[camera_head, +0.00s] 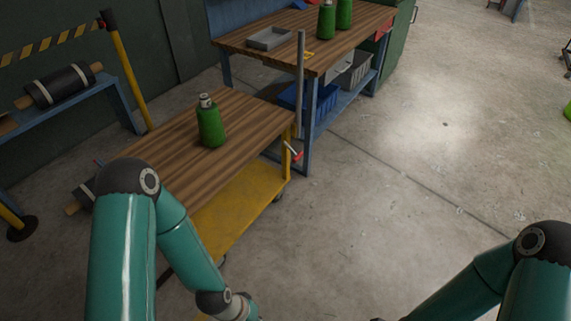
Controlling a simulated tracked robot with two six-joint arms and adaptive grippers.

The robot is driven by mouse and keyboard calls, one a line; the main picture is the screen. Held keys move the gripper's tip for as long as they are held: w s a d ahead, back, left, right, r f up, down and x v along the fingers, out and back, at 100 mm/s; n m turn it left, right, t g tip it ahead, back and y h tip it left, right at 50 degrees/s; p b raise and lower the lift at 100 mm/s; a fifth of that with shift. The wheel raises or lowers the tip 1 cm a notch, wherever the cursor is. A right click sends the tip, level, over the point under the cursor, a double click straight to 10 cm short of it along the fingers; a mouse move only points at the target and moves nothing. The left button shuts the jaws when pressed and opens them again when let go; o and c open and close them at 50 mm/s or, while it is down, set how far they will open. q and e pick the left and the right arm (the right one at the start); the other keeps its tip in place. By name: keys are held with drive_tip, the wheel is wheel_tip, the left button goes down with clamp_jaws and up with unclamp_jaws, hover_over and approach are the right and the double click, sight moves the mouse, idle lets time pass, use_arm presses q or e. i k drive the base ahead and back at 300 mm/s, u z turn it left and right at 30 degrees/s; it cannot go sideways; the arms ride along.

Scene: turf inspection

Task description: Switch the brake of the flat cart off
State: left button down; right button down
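The flat cart has a wooden top (165,155), a yellow lower deck (240,208) and dark wheels, one of them visible at its right end (280,190). A small lever with a red tip (297,155) sticks out at the cart's right end, beside a yellow leg; it looks like the brake, but its setting is too small to tell. My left arm reaches down in front of the cart, and its wrist runs to the bottom edge. My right arm is at the bottom right, well away from the cart. Both grippers are outside the picture.
A green bottle (210,124) stands on the cart's top. A grey upright post (300,85) rises at its right end. A blue-framed workbench (345,40) stands close behind. A shelf with a dark roll (60,85) is at the left.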

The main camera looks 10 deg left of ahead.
sight(297, 157)
drive_tip(key=z, duration=0.1)
drive_tip(key=i, duration=0.95)
drive_tip(key=u, duration=0.1)
